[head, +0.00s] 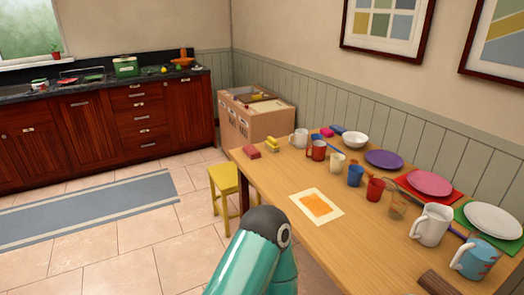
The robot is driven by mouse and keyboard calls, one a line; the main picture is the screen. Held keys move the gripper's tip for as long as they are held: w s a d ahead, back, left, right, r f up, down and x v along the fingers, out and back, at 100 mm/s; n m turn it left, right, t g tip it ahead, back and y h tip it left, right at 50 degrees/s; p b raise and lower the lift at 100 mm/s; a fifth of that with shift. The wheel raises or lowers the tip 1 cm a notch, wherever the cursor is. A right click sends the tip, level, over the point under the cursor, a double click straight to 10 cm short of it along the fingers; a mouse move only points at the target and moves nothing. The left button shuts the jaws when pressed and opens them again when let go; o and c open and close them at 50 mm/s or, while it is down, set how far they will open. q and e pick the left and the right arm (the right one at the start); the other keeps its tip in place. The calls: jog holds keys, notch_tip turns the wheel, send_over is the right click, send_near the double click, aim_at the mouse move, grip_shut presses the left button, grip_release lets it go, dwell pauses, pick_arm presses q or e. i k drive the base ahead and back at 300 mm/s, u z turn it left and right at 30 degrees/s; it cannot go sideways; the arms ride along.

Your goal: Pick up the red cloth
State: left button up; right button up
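A flat red piece (68,81) also lies on the dark counter at the far left, too small to identify. A red mat (455,199) lies under a pink plate (429,182) on the table. One of my teal arm links rises at the bottom middle, in front of the table's near left edge. Neither of my grippers shows.
Mugs, cups and plates crowd the table's right side, including a white mug (432,224) and a purple plate (384,159). A yellow stool (227,183) stands at the table's left edge. A cardboard box (254,118) stands beyond. A blue-grey rug (90,205) lies on open floor.

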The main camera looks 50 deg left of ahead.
aim_at(252, 152)
jog(key=z, duration=1.25)
jog(key=i, duration=0.1)
jog(key=u, duration=2.75)
jog(key=k, duration=0.9)
jog(key=u, duration=0.15)
jog(key=i, duration=0.9)
jog(key=z, duration=0.05)
